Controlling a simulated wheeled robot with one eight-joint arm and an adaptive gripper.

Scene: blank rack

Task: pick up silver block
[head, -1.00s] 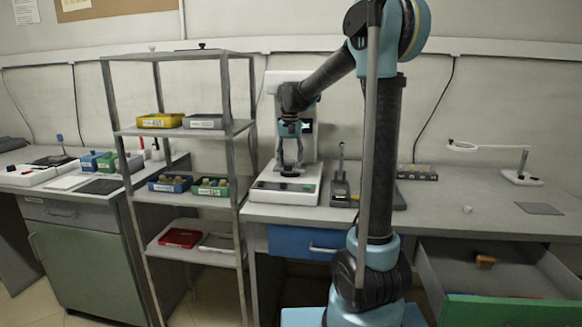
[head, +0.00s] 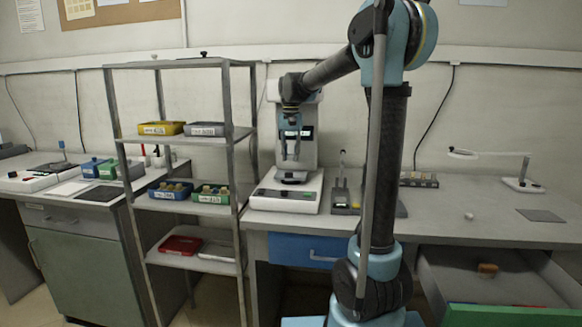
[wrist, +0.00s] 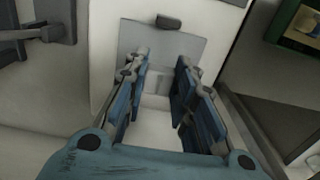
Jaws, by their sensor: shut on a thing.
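My gripper (head: 290,158) hangs above the base of a white bench instrument (head: 301,203) in the head view. In the wrist view its two blue-grey fingers (wrist: 158,95) point away and stand apart, closed on a pale grey block, the silver block (wrist: 156,87). The fingers hide the block's sides. I cannot make the block out clearly in the head view. Beyond the fingers, a grey plate (wrist: 178,48) on the instrument shows with a dark knob at its far edge.
A metal rack (head: 231,165) with coloured bins stands close left of the gripper. A stand tool (head: 342,190) is just to the right. A small white object (head: 468,216) lies on the right bench. An open drawer (head: 440,270) juts out below.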

